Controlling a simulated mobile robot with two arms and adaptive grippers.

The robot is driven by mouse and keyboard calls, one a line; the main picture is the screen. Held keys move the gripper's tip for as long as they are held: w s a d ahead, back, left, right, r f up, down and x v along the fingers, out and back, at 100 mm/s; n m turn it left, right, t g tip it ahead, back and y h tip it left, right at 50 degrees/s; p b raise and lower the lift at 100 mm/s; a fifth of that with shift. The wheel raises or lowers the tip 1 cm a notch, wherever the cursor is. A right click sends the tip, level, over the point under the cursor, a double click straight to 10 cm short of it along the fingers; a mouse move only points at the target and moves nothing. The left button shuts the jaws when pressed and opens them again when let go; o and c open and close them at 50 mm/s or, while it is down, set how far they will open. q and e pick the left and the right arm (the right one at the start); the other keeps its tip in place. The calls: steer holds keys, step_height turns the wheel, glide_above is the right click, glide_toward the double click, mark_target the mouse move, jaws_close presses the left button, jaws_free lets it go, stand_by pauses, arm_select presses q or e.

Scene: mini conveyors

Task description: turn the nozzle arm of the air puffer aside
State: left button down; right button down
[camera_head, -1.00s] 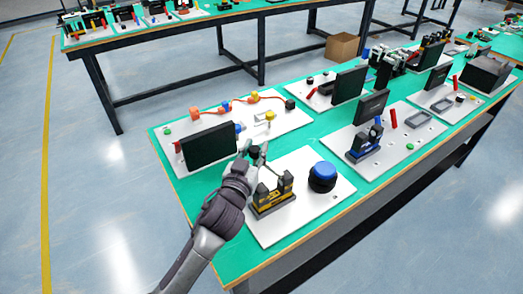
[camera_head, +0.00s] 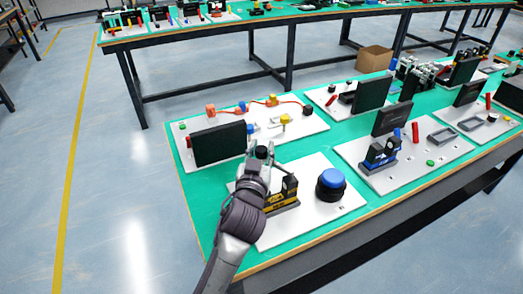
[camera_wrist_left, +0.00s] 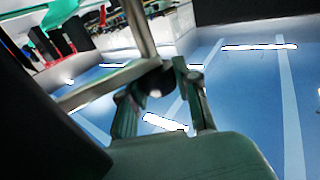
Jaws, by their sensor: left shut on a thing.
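The air puffer (camera_head: 281,198) is a black and yellow device on a white board in the middle of the head view. My left forearm and hand cover its left side. My left gripper (camera_head: 261,163) is just behind and left of it, shut on the nozzle arm. A round black knob (camera_head: 262,152) shows at the fingertips. In the left wrist view, a grey metal rod (camera_wrist_left: 138,30) of the nozzle arm runs down to the gripper (camera_wrist_left: 160,100), and a dark rounded end sits between the fingers. The exact contact is blurred. My right gripper is not in view.
A large blue button (camera_head: 331,180) on a black base stands right of the puffer on the same white board (camera_head: 318,219). A black upright panel (camera_head: 219,144) stands close behind left. Green bench top (camera_head: 200,202) is bare to the left.

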arm_select(q)
steer(key=c, duration=0.8)
jaws_free()
steer(key=s, duration=1.2)
steer(key=shift+a, duration=0.45)
